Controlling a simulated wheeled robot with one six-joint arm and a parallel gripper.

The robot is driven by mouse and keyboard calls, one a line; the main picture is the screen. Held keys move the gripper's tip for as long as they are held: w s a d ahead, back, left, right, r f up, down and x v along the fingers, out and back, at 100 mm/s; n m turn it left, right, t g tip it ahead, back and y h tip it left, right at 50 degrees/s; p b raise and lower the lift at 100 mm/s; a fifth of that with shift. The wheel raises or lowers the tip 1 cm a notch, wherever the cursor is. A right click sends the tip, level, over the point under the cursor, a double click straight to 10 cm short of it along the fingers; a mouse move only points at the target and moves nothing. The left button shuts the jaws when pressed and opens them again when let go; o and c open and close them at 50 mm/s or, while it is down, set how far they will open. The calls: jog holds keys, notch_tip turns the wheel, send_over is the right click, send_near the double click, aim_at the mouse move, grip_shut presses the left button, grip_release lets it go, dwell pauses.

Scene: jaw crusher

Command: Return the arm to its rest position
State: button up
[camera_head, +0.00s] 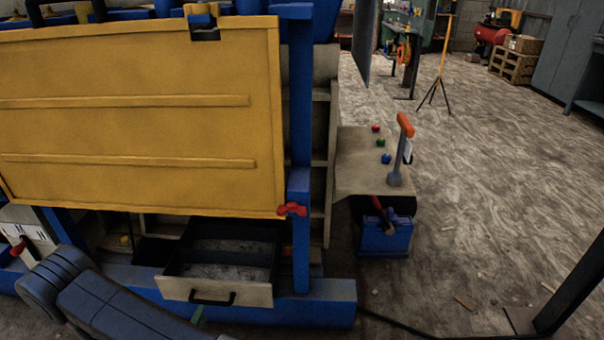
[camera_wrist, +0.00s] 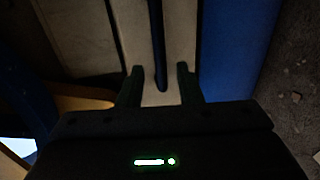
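My arm (camera_head: 95,295) reaches in from the lower left of the head view, low in front of the blue and yellow machine. My gripper (camera_wrist: 160,72) shows in the wrist view with its two dark fingers apart and nothing gripped between them. A dark bar (camera_wrist: 156,45), which looks like a drawer handle, runs in front of a pale surface and ends between the fingertips. I cannot tell how far it is from them. In the head view an open drawer (camera_head: 172,288) with a dark handle sits low on the machine, just beyond my arm.
A large yellow panel (camera_head: 140,120) stands above the drawer. A control stand (camera_head: 360,175) with coloured buttons and an orange-topped lever (camera_head: 400,150) is to the right. A blue box (camera_head: 385,237) is beneath it. A tripod (camera_head: 440,70) stands farther back. Open floor lies right.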

aim_at(207, 302)
jog(key=b+x, duration=0.1)
jog(key=x, duration=0.5)
jog(key=shift+w+f+b, duration=0.1)
jog(key=shift+w+b, duration=0.2)
